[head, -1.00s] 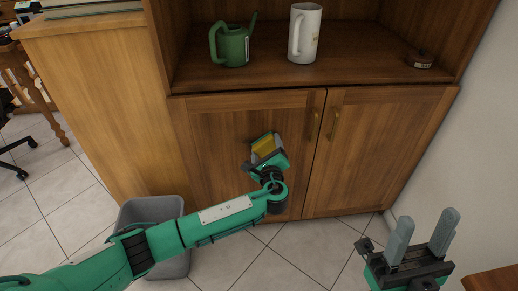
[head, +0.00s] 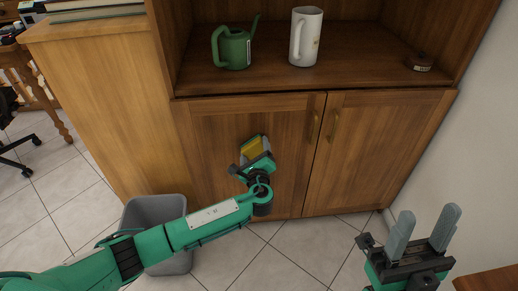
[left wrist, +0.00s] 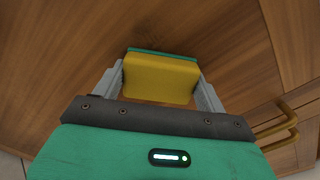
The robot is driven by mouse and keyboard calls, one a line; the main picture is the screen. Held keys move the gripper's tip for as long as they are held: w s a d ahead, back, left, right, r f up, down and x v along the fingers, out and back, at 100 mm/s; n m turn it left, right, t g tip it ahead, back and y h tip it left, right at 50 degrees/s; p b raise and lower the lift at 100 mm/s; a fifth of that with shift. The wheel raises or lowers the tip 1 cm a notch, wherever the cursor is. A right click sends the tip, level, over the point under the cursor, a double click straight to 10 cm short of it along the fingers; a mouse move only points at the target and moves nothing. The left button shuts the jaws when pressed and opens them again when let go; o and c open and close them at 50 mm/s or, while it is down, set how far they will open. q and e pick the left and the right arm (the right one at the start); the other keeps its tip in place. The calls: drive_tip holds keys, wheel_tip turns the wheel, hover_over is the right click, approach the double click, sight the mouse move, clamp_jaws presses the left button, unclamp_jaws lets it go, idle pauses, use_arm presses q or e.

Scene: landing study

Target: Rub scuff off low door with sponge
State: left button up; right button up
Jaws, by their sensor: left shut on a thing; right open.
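My left gripper (head: 254,156) is shut on a yellow sponge (head: 256,146) with a green layer on its far side. It holds the sponge at the left low door (head: 212,135) of the wooden cabinet. The left wrist view shows the sponge (left wrist: 160,78) between both fingers, its green side towards the door wood (left wrist: 60,70). I cannot tell whether it touches the door. A faint darker patch shows on the wood just above the sponge in that view; whether it is the scuff is unclear. My right gripper (head: 428,228) is open and empty at the lower right.
The right low door (head: 380,150) is shut, and brass handles (head: 315,127) flank the gap between the doors. A green watering can (head: 234,48), a white jug (head: 305,36) and a small brown object (head: 420,62) stand on the shelf above. A grey bin (head: 155,209) stands below my left arm.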

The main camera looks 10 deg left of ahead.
sight(245, 151)
use_arm(q)
drive_tip(key=shift+s+a+p, duration=0.25)
drive_tip(key=shift+a+p, duration=0.05)
drive_tip(key=shift+a, duration=0.45)
drive_tip(key=shift+s+a+p, duration=0.2)
drive_tip(key=shift+a+p, duration=0.1)
drive_tip(key=shift+a, duration=0.4)
drive_tip(key=shift+s+a+r+p, duration=0.1)
drive_tip(key=shift+s+a+p, duration=0.15)
drive_tip(key=shift+a, duration=0.6)
drive_tip(key=shift+s+a+p, duration=0.1)
drive_tip(key=shift+a+p, duration=0.25)
drive_tip(key=shift+a, duration=0.45)
drive_tip(key=shift+r+p, duration=0.15)
drive_tip(key=shift+p, duration=0.2)
drive_tip(key=shift+w+d, duration=0.2)
drive_tip(key=shift+d, duration=0.7)
drive_tip(key=shift+w+d, duration=0.15)
drive_tip(key=shift+d, duration=0.7)
drive_tip(key=d, duration=0.2)
drive_tip(key=w+d+b, duration=0.1)
drive_tip(key=d, duration=0.1)
drive_tip(key=w+d, duration=0.1)
drive_tip(key=d, duration=0.1)
drive_tip(key=shift+w+d, duration=0.15)
drive_tip(key=shift+d, duration=0.25)
drive_tip(key=shift+a, duration=0.1)
